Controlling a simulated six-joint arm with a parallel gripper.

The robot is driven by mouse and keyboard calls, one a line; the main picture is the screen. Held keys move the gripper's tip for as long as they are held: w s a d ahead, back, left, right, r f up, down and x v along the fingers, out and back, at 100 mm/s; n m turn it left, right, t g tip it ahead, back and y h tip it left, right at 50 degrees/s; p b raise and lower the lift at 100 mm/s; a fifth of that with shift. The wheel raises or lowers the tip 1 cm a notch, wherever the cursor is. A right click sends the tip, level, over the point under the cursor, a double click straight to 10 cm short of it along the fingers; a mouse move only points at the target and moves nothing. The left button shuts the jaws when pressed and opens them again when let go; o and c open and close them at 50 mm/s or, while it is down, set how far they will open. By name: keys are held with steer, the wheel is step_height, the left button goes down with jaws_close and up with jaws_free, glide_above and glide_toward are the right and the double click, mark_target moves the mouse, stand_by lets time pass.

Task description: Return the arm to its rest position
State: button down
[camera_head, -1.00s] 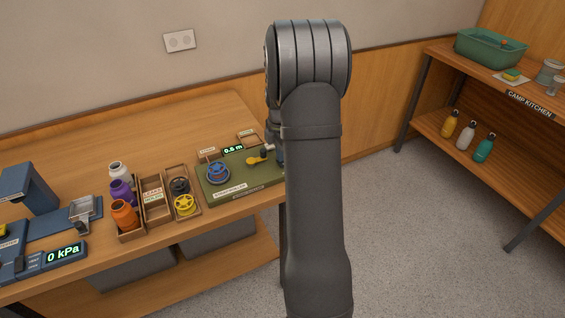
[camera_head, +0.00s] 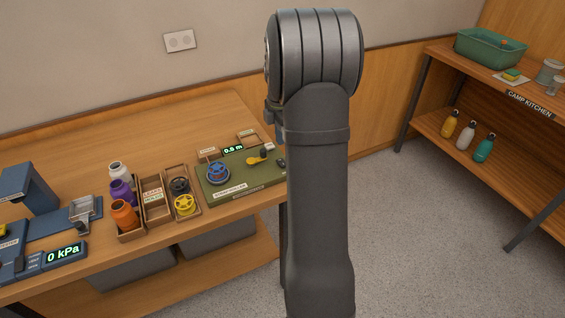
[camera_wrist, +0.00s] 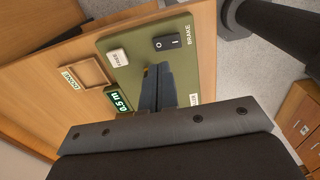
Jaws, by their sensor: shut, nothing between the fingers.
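My gripper (camera_wrist: 158,74) shows in the wrist view with its fingers shut together and nothing between them. It is over the green board (camera_wrist: 125,45), beside a rocker switch (camera_wrist: 167,43) labelled BRAKE and a lit metre display (camera_wrist: 118,98). I cannot tell how high above the board it is. There the green board (camera_head: 228,186) lies on the wooden bench, bearing a blue spool (camera_head: 217,173) and a yellow crank (camera_head: 255,161).
Left of the board are trays with spools (camera_head: 184,205), bottles (camera_head: 124,215) and a blue device with a 0 kPa display (camera_head: 66,254). A shelf unit (camera_head: 490,125) with bottles and a green basin (camera_head: 490,50) stands at right. Open floor lies between.

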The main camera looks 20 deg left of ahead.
steer(key=shift+f, duration=0.1)
step_height(320, 180, down, 7)
steer(key=shift+r, duration=0.15)
stand_by(0.5)
steer(key=shift+r, duration=0.1)
step_height(320, 180, up, 6)
steer(key=shift+r, duration=0.1)
step_height(320, 180, down, 6)
steer(key=shift+f, duration=0.2)
steer(key=s+d+r, duration=0.2)
steer(key=r, duration=1.2)
steer(key=s+d+r+t+y, duration=0.1)
steer(key=s+d+r, duration=0.1)
steer(key=r, duration=1.3)
steer(key=shift+d, duration=0.2)
